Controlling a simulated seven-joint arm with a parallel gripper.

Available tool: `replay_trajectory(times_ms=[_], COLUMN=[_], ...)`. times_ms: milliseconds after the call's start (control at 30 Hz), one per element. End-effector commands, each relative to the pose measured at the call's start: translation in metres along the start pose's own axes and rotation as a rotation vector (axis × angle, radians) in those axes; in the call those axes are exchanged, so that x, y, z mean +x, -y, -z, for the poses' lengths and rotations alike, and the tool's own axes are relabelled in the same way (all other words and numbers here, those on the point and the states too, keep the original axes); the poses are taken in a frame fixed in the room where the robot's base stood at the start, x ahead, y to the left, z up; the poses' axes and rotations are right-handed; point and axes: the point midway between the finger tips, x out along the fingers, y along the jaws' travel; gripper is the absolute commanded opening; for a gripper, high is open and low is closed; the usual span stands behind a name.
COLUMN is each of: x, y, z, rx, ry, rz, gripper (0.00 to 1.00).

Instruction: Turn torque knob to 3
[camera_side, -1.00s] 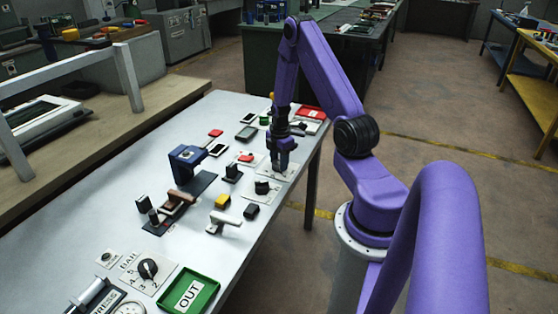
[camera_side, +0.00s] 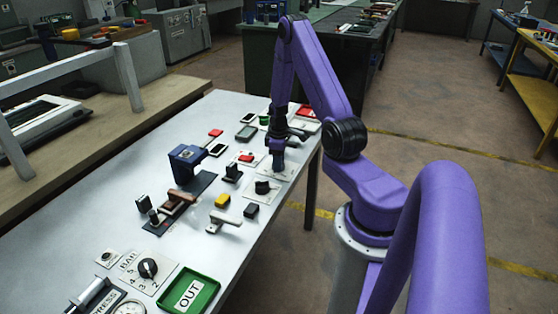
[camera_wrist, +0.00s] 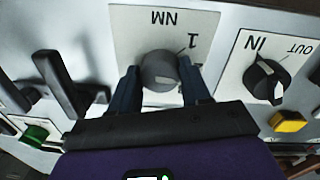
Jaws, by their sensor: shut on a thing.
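The torque knob (camera_wrist: 160,72) is a grey round knob on a pale plate (camera_wrist: 128,22) marked "NM" in the wrist view. A "1" and a short line are printed beside it; other numbers are not visible. My gripper (camera_wrist: 160,90) has one dark blue finger on each side of the knob and is shut on it. I cannot clearly tell where the knob points. In the side view my gripper (camera_side: 278,164) is low over the plate (camera_side: 291,172) near the table's right edge, and it hides the knob.
An IN/OUT knob (camera_wrist: 266,80) is close on the right in the wrist view, with a yellow block (camera_wrist: 288,122) below it. A dark upright handle (camera_wrist: 58,84) and a green button (camera_wrist: 36,134) are on the left. A BAR dial (camera_side: 148,267) and green OUT tray (camera_side: 190,294) are at the front.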

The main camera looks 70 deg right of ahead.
Motion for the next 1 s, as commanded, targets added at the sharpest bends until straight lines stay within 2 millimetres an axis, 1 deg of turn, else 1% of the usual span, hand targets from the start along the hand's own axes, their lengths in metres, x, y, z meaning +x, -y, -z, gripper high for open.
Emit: replay_trajectory(times_ms=[300,533,800,1000], x=[-0.0006,-0.0006,-0.0008,-0.0008], y=[0.0005,0.0006,0.0006,0.0009], z=[0.0005,0.0008,0.0011,0.0014], rx=[0.300,0.488,0.636,0.689], ry=[0.013,0.021,0.027,0.030], rz=[0.000,-0.001,-0.001,-0.001], gripper=[0.17,0.17,0.17,0.17])
